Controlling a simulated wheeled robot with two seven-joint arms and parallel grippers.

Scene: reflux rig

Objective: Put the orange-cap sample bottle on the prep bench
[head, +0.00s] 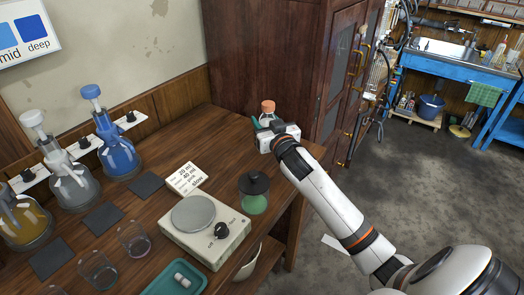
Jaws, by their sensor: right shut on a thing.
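The orange-cap sample bottle (268,107) is upright at the back right corner of the wooden bench (185,125), beside the dark cabinet. My right gripper (267,123) is shut on the bottle, and its white body hides the lower part. I cannot tell whether the bottle's base touches the bench or hangs above it. Which bench is the prep bench is not marked in view. My left gripper is not in view.
A green-filled jar with a black lid (254,192), a scale (205,228) and a label card (186,178) are nearest the gripper. Blue, clear and amber dispensers (116,145) line the wall. The bench between the blue dispenser and the bottle is clear.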

